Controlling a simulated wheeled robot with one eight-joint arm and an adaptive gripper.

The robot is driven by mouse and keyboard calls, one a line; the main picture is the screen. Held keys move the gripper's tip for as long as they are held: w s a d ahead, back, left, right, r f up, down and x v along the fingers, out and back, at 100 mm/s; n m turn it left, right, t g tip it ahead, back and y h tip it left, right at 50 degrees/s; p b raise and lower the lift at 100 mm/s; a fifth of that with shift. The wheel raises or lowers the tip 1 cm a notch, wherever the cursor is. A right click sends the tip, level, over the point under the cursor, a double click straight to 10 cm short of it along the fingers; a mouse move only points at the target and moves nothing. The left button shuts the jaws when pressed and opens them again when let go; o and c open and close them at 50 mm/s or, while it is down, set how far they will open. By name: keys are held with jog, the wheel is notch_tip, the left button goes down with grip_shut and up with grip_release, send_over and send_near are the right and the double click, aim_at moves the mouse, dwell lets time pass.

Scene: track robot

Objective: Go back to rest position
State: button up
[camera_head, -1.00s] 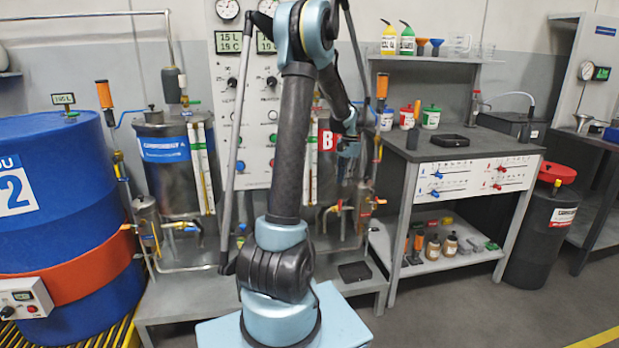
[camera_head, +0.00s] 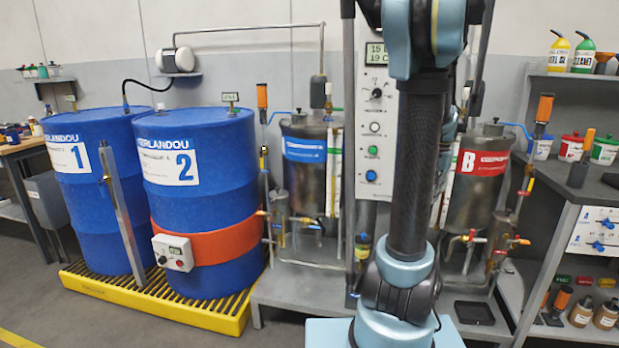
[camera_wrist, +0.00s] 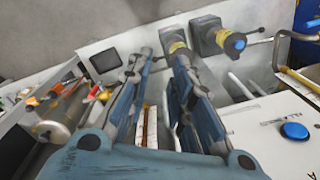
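My arm (camera_head: 415,165) stands upright in the head view, right of centre, with its upper joint cut off by the top edge. My gripper (camera_wrist: 162,58) shows in the wrist view with its two blue-grey fingers apart and nothing between them. In the head view the gripper is mostly hidden behind my arm, in front of the control panel and tank B. I cannot tell its exact distance from them.
Two blue drums (camera_head: 200,200) stand on a yellow grated pallet (camera_head: 190,309) at left. The blue-labelled tank (camera_head: 304,180) and red-labelled tank B (camera_head: 478,195) flank the control panel (camera_head: 375,110). A workbench with shelves (camera_head: 586,190) is at right. Floor (camera_head: 90,315) shows at lower left.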

jog(key=s+a+f+n, duration=0.2)
jog(key=s+a+n, duration=0.2)
jog(key=s+a, duration=0.8)
jog(key=s+a+f+n+t, duration=0.2)
jog(key=s+a+f+n, duration=0.2)
jog(key=s+a+f, duration=0.3)
jog(key=shift+s+a+n, duration=0.3)
jog(key=shift+a+n, duration=0.1)
jog(key=shift+a, duration=0.25)
jog(key=shift+f, duration=0.1)
